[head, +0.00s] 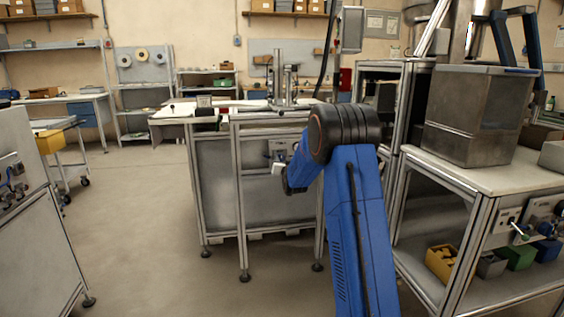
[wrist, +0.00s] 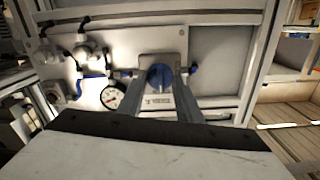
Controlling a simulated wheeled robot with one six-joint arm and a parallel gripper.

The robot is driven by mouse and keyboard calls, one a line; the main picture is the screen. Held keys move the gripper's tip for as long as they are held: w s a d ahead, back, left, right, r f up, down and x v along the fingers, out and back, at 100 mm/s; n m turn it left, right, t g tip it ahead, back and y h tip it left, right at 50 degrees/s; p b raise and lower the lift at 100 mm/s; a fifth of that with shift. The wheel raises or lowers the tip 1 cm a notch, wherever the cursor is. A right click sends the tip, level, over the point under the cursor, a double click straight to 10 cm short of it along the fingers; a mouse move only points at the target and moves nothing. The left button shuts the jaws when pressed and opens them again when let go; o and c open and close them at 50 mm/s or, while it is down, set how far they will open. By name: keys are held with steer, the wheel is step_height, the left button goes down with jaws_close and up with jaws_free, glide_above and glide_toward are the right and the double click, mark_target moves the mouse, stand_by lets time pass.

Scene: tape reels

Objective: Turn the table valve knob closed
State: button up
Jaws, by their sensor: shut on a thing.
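The valve knob (wrist: 158,77) is a round blue knob on a pale panel (wrist: 210,78) on the table's front. It shows in the middle of the wrist view, between the fingers of my gripper (wrist: 160,80). The two grey fingers reach up from the dark-edged palm and are shut on the knob. In the head view my blue arm reaches to the table front, and the gripper end (head: 278,168) is at the small panel there. The knob is too small or hidden to make out in the head view.
A pressure gauge (wrist: 111,96) and several fittings with tubing sit left of the knob. The table frame (head: 238,200) has metal posts near my arm. A workbench (head: 480,170) with a metal tank stands close on the right. Open floor (head: 140,230) lies to the left.

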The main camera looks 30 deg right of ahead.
steer(key=n, duration=0.4)
steer(key=shift+a+n, duration=0.1)
steer(key=shift+n, duration=0.2)
steer(key=n, duration=0.4)
steer(key=shift+n, duration=0.3)
steer(key=n, duration=0.4)
steer(key=shift+a+n, duration=0.1)
steer(key=shift+n, duration=0.2)
steer(key=shift+w+f+n, duration=0.1)
steer(key=shift+f+n, duration=0.05)
steer(key=shift+n, duration=1.95)
steer(key=o, duration=1)
steer(key=shift+o, duration=0.2)
